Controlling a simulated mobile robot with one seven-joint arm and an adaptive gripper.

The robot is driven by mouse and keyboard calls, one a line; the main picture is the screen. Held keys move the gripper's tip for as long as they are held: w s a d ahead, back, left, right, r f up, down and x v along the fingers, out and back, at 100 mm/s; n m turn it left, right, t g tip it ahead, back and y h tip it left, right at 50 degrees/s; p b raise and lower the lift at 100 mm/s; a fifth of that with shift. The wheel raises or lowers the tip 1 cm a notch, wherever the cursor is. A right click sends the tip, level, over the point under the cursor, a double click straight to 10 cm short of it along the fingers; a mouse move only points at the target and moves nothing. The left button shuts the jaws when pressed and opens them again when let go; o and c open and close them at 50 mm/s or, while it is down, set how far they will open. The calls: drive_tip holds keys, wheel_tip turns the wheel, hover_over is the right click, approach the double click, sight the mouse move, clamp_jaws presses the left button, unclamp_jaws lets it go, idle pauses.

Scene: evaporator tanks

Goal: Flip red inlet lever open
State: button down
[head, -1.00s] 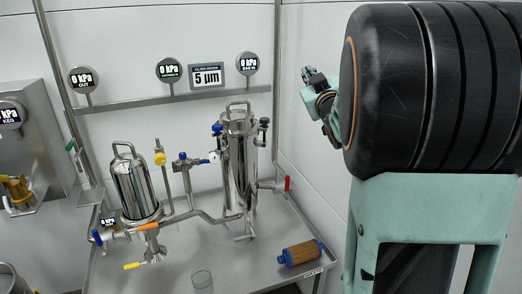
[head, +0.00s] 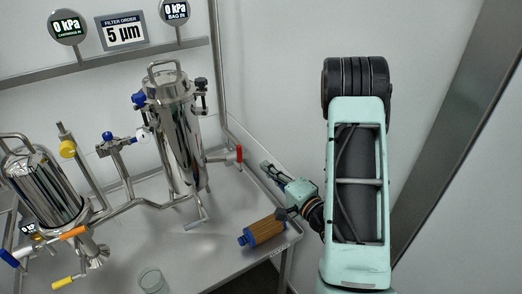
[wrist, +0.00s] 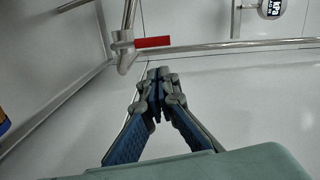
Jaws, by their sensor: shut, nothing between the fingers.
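The red inlet lever (head: 239,155) stands upright on the valve at the end of a short pipe, right of the tall steel filter housing (head: 177,125). In the wrist view the red lever (wrist: 153,42) lies sideways on its valve, just beyond my fingertips. My gripper (head: 266,166) is to the right of the lever and slightly lower in the head view, pointing up and left toward it. In the wrist view my gripper (wrist: 158,73) has its fingers together with nothing between them. A gap shows between fingertips and lever.
A brown filter cartridge with blue ends (head: 264,232) lies on the steel table (head: 205,262) below my gripper. A glass beaker (head: 151,281) stands at the front. A shorter steel vessel (head: 45,188) with orange and yellow handles is at left. A wall is close behind my arm.

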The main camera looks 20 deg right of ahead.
drive_tip(key=shift+s+f+m, duration=0.4)
drive_tip(key=shift+m, duration=0.5)
drive_tip(key=b+x, duration=0.1)
drive_tip(key=x, duration=0.9)
drive_tip(key=shift+w+a+r, duration=0.1)
drive_tip(key=shift+a+n+b, duration=0.1)
drive_tip(key=shift+n+b, duration=0.2)
